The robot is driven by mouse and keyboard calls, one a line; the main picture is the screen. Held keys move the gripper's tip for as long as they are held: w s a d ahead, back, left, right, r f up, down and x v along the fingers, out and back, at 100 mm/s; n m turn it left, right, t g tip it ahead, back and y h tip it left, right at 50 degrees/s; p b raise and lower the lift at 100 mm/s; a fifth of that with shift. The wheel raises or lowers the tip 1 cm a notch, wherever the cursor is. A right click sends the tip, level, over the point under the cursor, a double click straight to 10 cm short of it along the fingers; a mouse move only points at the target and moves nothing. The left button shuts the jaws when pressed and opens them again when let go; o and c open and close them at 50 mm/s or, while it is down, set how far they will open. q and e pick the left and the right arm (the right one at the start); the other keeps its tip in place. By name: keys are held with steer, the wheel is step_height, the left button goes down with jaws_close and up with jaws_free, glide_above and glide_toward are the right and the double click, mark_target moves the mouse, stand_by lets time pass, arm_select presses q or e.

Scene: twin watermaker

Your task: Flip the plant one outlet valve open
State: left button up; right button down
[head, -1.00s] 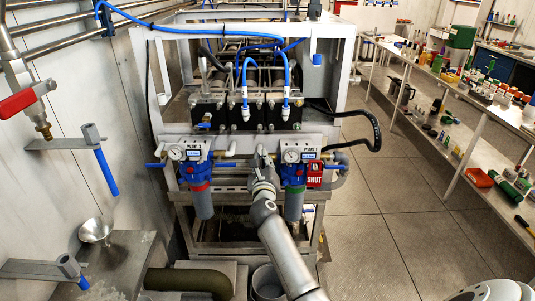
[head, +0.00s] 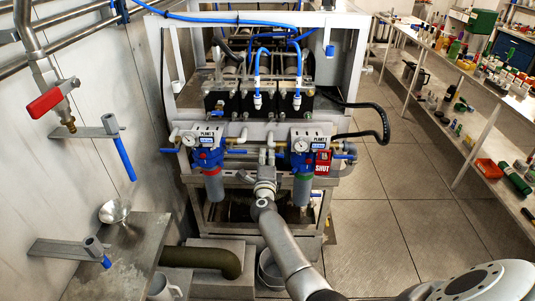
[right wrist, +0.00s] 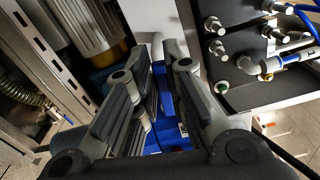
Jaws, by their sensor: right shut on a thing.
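Two plant panels hang on the white frame, a left one (head: 207,137) and a right one (head: 310,138). Their label numbers are too small to read surely. The right panel carries a red tag (head: 322,163) reading SHUT. My right gripper (head: 266,160) is at the left side of the right panel, beside its blue filter head (head: 302,163). In the right wrist view my right gripper (right wrist: 165,62) is closed around a narrow blue handle (right wrist: 158,78). The fingers hide most of this handle, so its angle is unclear. My left gripper does not show.
Clear filter housings with a red band (head: 213,187) and a green band (head: 302,191) hang below the panels. A black hose (head: 372,117) loops out at the right. A red-handled tap (head: 46,102) is on the left wall. The tiled floor at right is clear.

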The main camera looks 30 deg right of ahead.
steer(key=shift+f+n, duration=0.5)
steer(key=shift+n, duration=0.4)
steer(key=c, duration=1.8)
jaws_free()
steer(key=shift+f, duration=0.1)
steer(key=shift+o, duration=0.2)
steer(key=shift+s+a, duration=0.1)
steer(key=v, duration=0.7)
steer(key=shift+s+a, duration=0.1)
